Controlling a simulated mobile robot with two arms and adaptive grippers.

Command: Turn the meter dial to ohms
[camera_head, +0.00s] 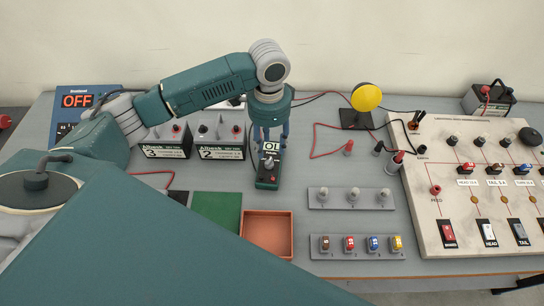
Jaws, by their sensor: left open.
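The meter (267,183) is a small dark green unit on the table near the middle, with a white display reading "OL". Its dial (269,163) is a small knob just below the display; which mark it points at is too small to read. My left gripper (270,141) points down at the meter from above, with its blue fingers apart on either side of the display. I cannot tell whether the fingers touch the meter. The gripper holds nothing that I can see. My right gripper is not in view.
Battery boxes (222,153) stand left of the meter. A green mat (216,212) and an orange tray (266,213) lie in front. Peg and fuse strips (350,198), a yellow disc (366,97), red leads and a switch panel (410,180) are to the right. An "OFF" display (77,101) stands far left.

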